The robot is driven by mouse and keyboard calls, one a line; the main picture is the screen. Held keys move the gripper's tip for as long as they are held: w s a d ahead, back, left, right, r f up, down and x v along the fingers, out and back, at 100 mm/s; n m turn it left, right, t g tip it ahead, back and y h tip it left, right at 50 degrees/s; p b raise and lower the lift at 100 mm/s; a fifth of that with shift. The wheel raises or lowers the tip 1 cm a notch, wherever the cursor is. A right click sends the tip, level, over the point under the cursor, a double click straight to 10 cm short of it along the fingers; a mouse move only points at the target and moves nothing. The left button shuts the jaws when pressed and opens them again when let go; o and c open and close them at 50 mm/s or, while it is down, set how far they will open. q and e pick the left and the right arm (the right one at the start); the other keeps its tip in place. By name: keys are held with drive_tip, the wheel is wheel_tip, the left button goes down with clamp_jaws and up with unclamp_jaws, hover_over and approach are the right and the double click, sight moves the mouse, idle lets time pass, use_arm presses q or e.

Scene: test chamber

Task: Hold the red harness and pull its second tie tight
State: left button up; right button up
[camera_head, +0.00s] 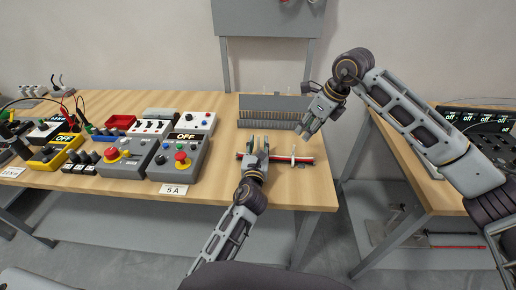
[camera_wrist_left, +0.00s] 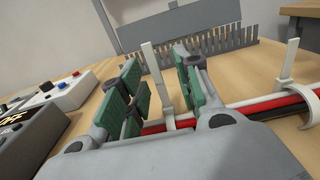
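The red harness (camera_head: 304,160), a bundle of red, black and white cables, lies along the table near its front right. It also shows in the left wrist view (camera_wrist_left: 266,106). My left gripper (camera_head: 256,146) is at the harness's left part; in the left wrist view its green-padded fingers (camera_wrist_left: 158,92) are apart, with a white upright tie (camera_wrist_left: 153,70) and red cable seen between them. A second white tie (camera_head: 293,155) stands to the right, looped around the bundle, its tail upright (camera_wrist_left: 290,58). My right gripper (camera_head: 304,131) is above the table, beyond the harness, apart from it and seemingly open.
A grey comb-like rack (camera_head: 272,103) stands behind the harness. Grey control boxes (camera_head: 180,160) with red and yellow buttons stand to the left, near a "5 A" label (camera_head: 174,189). Another table (camera_head: 408,160) with a black device (camera_head: 480,121) is at the right, across a gap.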

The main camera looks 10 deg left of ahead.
use_arm(q)
clamp_jaws()
idle(0.6)
